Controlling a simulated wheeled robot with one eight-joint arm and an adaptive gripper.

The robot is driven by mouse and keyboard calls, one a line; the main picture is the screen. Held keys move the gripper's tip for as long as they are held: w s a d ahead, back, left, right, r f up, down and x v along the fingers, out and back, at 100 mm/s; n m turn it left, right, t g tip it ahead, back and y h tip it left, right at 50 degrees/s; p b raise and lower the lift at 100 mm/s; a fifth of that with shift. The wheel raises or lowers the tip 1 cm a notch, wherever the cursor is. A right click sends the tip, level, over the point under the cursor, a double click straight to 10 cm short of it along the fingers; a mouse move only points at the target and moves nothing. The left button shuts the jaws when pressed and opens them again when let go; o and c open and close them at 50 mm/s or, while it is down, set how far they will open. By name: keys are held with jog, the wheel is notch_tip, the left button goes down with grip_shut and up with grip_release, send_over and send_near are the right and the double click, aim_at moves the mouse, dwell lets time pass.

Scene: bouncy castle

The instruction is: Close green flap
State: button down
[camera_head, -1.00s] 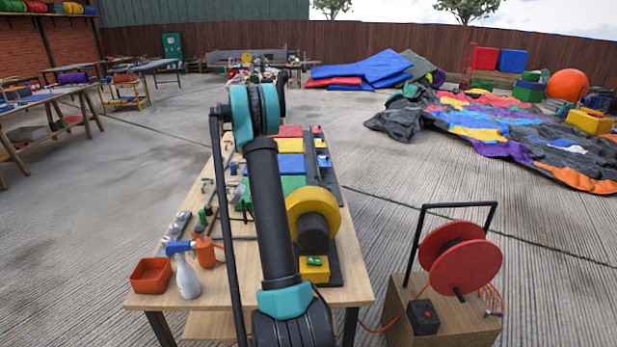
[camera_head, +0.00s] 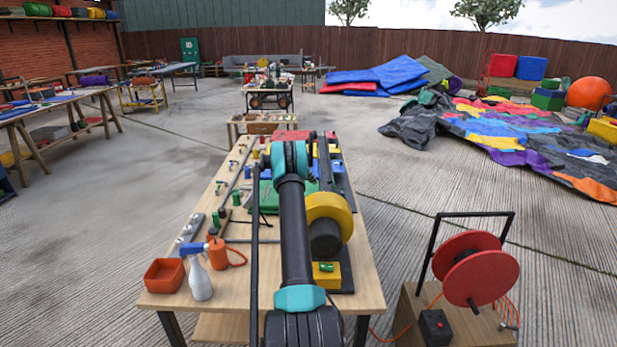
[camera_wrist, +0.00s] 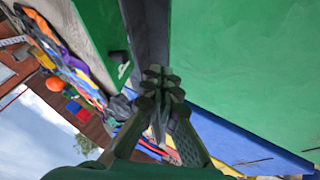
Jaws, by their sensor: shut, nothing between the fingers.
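The green flap (camera_wrist: 250,60) fills much of the right side of the wrist view as a broad, flat green surface. In the head view, green material (camera_head: 268,203) shows on the workbench, partly covered by my arm. My gripper (camera_wrist: 160,85) is shut and empty in the wrist view. Its fingertips are beside the flap's left edge, over a dark strip; I cannot tell whether they touch it. My gripper is hidden behind my arm in the head view. A blue panel (camera_wrist: 245,145) lies beyond the green one.
The bench (camera_head: 362,285) also holds a yellow-ringed blower (camera_head: 347,214), an orange tray (camera_head: 164,275) and a spray bottle (camera_head: 200,281). A red reel (camera_head: 477,268) stands on a wooden box to the right. Open concrete lies left of the bench.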

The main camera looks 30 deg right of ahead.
jog(key=shift+x, duration=0.95)
jog(key=shift+s+d+r, duration=0.1)
jog(key=shift+s+d, duration=0.2)
jog(key=shift+d, duration=0.25)
jog(key=shift+s+d+r, duration=0.1)
jog(key=shift+s+d, duration=0.25)
jog(key=shift+d, duration=0.2)
jog(key=shift+s+d+r, duration=0.1)
jog(key=shift+s+d, duration=0.3)
jog(key=shift+d, duration=0.25)
jog(key=shift+r, duration=0.1)
